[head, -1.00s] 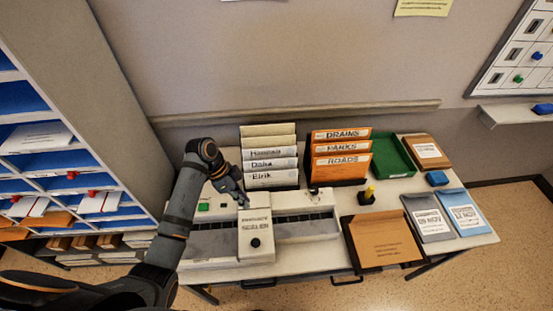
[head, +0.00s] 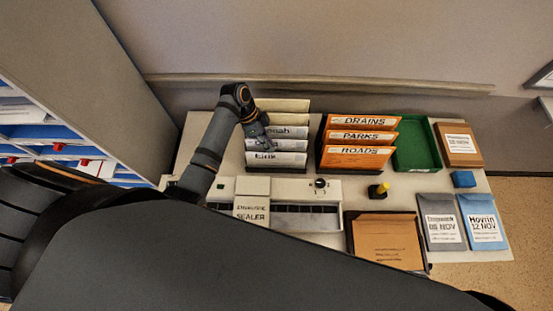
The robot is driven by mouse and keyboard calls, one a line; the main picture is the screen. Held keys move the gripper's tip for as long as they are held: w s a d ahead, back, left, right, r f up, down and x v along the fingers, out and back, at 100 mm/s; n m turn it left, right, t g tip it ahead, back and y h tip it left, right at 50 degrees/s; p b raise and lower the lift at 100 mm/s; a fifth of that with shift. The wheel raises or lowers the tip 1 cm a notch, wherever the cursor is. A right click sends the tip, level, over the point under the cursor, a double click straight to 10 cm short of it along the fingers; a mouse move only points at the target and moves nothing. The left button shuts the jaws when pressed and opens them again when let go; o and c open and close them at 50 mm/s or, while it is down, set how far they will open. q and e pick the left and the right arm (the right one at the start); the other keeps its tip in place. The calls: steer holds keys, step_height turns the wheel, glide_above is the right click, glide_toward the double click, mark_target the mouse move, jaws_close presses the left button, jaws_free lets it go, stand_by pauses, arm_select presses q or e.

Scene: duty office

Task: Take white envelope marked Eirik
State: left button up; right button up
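The white envelope marked Eirik (head: 290,159) stands at the front of a black rack of white envelopes, left of centre on the table. Part of its label is hidden by my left gripper. Behind it stand other white envelopes (head: 291,132); one label ends in "nah". My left gripper (head: 262,143) is at the left part of the rack, over the envelopes' left ends. Its fingers are small and dark here, so I cannot tell whether they are open or touching an envelope. My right gripper is not in view.
An envelope sealer (head: 252,207) stands in front of the rack. Right of the rack are orange folders (head: 362,154), a green tray (head: 416,150) and a blue block (head: 463,179). A brown envelope (head: 388,240) lies at the front. My large dark arm link covers the lower foreground.

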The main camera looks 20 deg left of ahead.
arm_select(q)
steer(key=shift+p+x, duration=0.75)
steer(key=shift+x, duration=0.2)
steer(key=x, duration=0.3)
steer(key=shift+d+f, duration=0.1)
steer(key=shift+d, duration=0.05)
steer(key=shift+f, duration=0.1)
jaws_close()
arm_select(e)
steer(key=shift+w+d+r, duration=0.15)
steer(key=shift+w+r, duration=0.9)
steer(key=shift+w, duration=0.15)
arm_select(q)
step_height(320, 180, up, 9)
steer(key=shift+r+b, duration=0.2)
steer(key=shift+b, duration=0.5)
steer(key=shift+r, duration=0.35)
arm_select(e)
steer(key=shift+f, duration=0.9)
